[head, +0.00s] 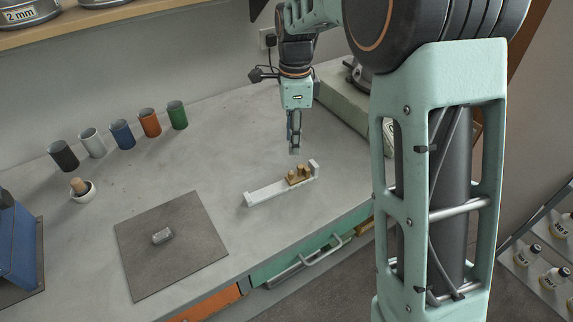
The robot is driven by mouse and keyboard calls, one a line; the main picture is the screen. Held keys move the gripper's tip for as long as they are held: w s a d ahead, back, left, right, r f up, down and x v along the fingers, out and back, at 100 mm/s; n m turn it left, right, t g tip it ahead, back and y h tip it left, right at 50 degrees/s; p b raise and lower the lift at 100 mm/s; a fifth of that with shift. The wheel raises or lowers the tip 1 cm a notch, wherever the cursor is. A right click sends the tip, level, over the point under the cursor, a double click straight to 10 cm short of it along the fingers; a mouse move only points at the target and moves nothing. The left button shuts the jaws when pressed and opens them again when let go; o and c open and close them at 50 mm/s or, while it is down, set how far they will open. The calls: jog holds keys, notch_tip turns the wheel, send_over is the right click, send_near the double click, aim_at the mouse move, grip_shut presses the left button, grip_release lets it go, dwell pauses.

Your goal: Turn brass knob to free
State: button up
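The brass knob (299,177) is a small golden-brown piece near the right end of a long white bracket (266,192). The bracket lies on the grey bench, with a raised white end plate just right of the brass. The brass has upright parts, but its turn position is too small to tell. My gripper (294,150) points down above and slightly behind the brass, apparently apart from it. Its fingers look close together from this side, so I cannot tell whether they are open. Nothing is visible between them.
A dark square mat (170,265) with a small metal piece (162,236) lies front left. Several coloured cups (122,134) and a white bowl (83,192) stand at the back left. A grey-green box (342,112) is behind right. Bench around the bracket is clear.

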aim_at(291, 172)
jog(key=f, duration=1.1)
jog(key=shift+a+f+b, duration=0.1)
jog(key=shift+a+b, duration=0.1)
jog(key=shift+b, duration=0.1)
grip_shut()
